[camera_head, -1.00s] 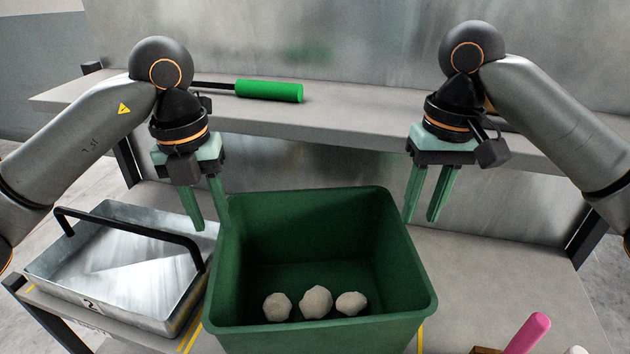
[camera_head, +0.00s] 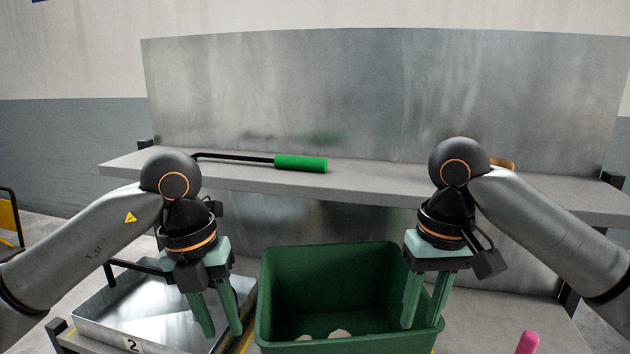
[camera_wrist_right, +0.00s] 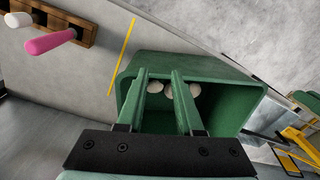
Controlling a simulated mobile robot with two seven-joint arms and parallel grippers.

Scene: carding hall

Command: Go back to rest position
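My left gripper (camera_head: 220,330) is open and empty, fingers pointing down, and appears over the metal tray left of the green bin. My right gripper (camera_head: 423,322) is open and empty, with its fingers in front of the right side of the green bin (camera_head: 330,255) in the head view. The right wrist view shows its two fingers (camera_wrist_right: 160,76) apart, with the bin (camera_wrist_right: 232,95) beyond them. Pale round lumps (camera_head: 340,334) lie on the bin floor. They also show beyond the fingertips in the right wrist view (camera_wrist_right: 180,91).
A metal tray (camera_head: 135,312) marked 2, with a black handle, stands left of the bin. A green-handled tool (camera_head: 300,163) lies on the upper shelf (camera_head: 240,178). A pink handle (camera_head: 528,342) is at the lower right. A wooden rack (camera_wrist_right: 80,30) shows in the wrist view.

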